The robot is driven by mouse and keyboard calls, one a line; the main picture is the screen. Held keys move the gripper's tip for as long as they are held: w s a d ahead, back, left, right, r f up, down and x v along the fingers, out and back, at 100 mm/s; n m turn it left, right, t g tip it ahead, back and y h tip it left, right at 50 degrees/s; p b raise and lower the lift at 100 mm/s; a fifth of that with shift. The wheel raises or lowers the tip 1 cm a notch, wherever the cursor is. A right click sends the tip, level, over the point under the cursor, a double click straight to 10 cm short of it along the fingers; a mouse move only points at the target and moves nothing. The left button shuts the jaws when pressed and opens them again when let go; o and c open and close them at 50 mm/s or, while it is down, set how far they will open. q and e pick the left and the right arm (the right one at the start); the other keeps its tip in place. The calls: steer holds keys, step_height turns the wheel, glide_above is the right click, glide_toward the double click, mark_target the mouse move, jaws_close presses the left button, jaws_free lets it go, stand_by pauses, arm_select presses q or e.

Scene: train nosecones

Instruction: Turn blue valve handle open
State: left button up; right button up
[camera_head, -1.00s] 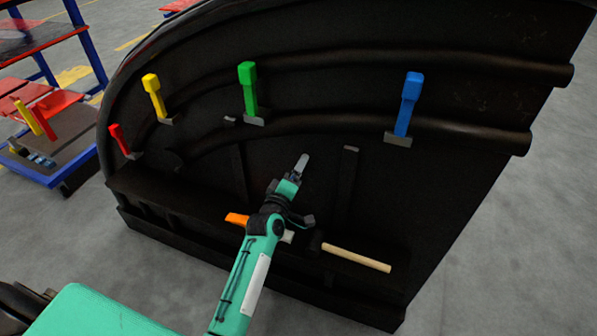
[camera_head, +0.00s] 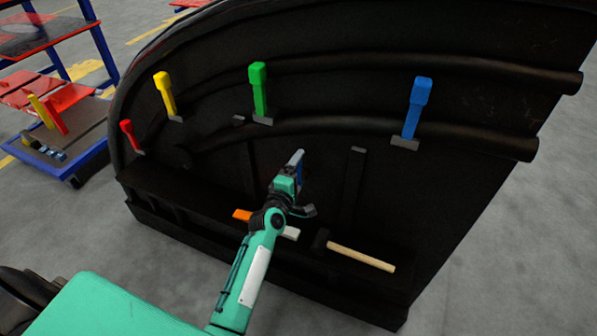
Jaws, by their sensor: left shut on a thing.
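The blue valve handle (camera_head: 414,107) stands nearly upright on a small grey bracket, on the lower dark pipe at the right of the black nosecone (camera_head: 470,205). My left gripper (camera_head: 296,165) is below and left of it, in front of the black panel and clear of the handle. It is shut on a narrow thing with a grey tip and a blue side, mostly hidden by the gripper, so I cannot tell what it is. My right gripper is not in view.
Green (camera_head: 260,92), yellow (camera_head: 166,96) and red (camera_head: 131,137) handles stand left of the blue one. A wooden-handled hammer (camera_head: 362,257) and an orange-and-white thing (camera_head: 243,215) lie on the nosecone's ledge. A blue cart (camera_head: 75,175) stands at left.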

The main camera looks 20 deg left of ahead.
arm_select(q)
steer(key=shift+r, duration=0.15)
steer(key=o, duration=1.1)
steer(key=shift+c, duration=0.2)
steer(key=s+b, duration=0.2)
steer(key=s, duration=1.1)
steer(key=shift+s+a, duration=0.25)
steer(key=shift+s, duration=0.15)
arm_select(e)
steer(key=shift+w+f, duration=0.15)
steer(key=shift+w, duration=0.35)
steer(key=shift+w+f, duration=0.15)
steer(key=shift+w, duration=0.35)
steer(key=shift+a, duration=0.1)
